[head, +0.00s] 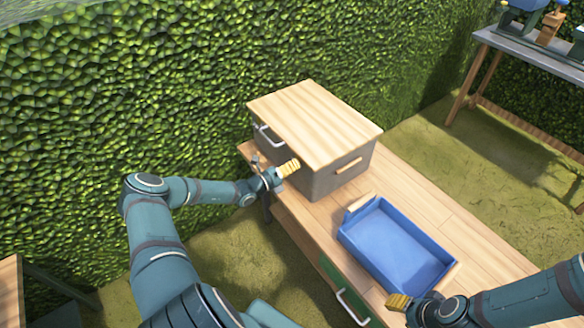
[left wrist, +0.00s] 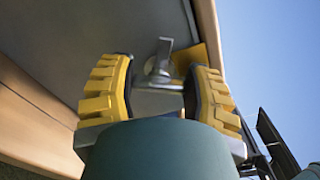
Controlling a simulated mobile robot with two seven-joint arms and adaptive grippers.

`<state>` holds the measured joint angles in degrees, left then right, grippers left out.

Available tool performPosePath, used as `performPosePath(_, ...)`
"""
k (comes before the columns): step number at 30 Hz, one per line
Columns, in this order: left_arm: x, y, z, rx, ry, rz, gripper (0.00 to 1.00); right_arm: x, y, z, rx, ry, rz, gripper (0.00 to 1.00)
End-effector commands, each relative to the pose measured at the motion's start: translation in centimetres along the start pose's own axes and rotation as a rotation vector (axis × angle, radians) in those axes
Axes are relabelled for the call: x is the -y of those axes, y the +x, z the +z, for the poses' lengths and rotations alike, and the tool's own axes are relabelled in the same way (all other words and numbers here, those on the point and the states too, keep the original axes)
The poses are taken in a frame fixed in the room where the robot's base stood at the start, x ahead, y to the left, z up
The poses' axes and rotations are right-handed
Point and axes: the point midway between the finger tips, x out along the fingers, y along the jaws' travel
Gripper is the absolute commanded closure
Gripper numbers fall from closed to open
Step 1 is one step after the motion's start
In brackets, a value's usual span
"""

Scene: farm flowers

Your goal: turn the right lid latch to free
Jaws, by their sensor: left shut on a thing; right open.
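A grey box with a pale wooden lid (head: 315,118) stands on the wooden bench. My left gripper (head: 292,166), with yellow ribbed fingers, is at the box's front face, near its right corner. In the left wrist view, a small metal latch (left wrist: 160,58) on the grey face lies between the fingers of the left gripper (left wrist: 165,75), which is shut on it. The latch is hidden behind the gripper in the head view, and its exact turn is hard to tell. My right gripper (head: 398,302) is open and empty by the front of the blue tray.
A blue tray (head: 357,243) sits on the bench (head: 420,195) right of the box. A metal handle (head: 268,133) is on the box front, left of my gripper. A green drawer front (head: 333,275) is below. Another table (head: 530,50) stands far right; a hedge is behind.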

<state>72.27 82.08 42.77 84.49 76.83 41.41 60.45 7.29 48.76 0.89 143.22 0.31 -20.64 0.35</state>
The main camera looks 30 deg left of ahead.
Motion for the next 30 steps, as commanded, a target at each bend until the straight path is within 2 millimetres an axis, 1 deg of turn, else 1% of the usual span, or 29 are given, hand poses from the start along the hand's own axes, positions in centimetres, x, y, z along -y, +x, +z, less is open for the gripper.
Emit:
performPosePath(6,-0.21,-0.05,-0.05,-0.002,-0.199,0.002,0.84,-0.14,0.39,0.19,0.004,-0.001,0.000,0.53)
performPosePath(15,-0.29,-0.04,-0.08,-0.001,-0.423,0.002,0.84,-0.30,0.80,0.40,0.008,-0.003,-0.001,0.53)
performPosePath(22,-0.31,-0.07,-0.10,0.000,-0.525,0.001,0.84,-0.37,0.98,0.50,0.011,-0.003,-0.001,0.53)
performPosePath(30,-0.32,-0.07,-0.13,0.000,-0.570,0.002,0.84,-0.39,1.05,0.54,0.011,-0.003,-0.001,0.53)
